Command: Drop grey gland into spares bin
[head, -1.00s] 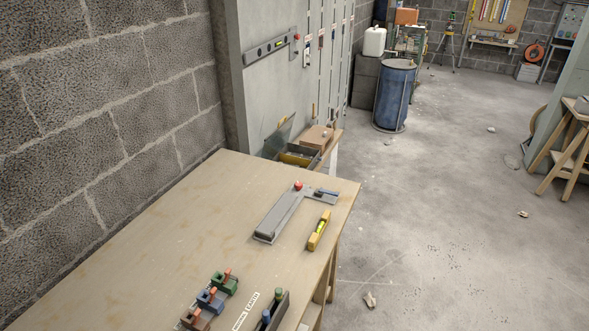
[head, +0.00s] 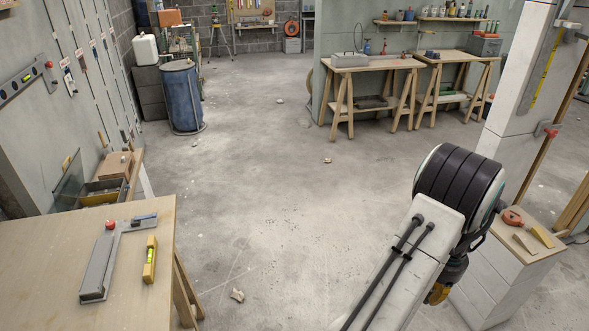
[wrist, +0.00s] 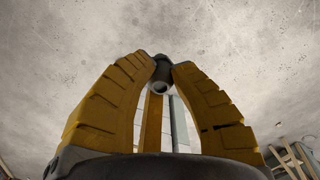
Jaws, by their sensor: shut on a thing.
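My gripper (wrist: 160,66) has yellow fingers closed on a small dark grey cylindrical piece, the grey gland (wrist: 161,86), in the wrist view. The gland sits between the fingertips with its round hollow end facing the camera. In the head view my gripper (head: 438,293) hangs at the lower right, below the dark wrist joint, over the floor beside a white drawer cabinet. The gland cannot be made out there.
A wooden bench (head: 60,270) at lower left holds a grey square tool (head: 100,265) and a yellow level (head: 150,258). The white cabinet (head: 487,275) is close to my arm on the right. A blue barrel (head: 181,98) stands farther back. The middle floor is clear apart from small debris.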

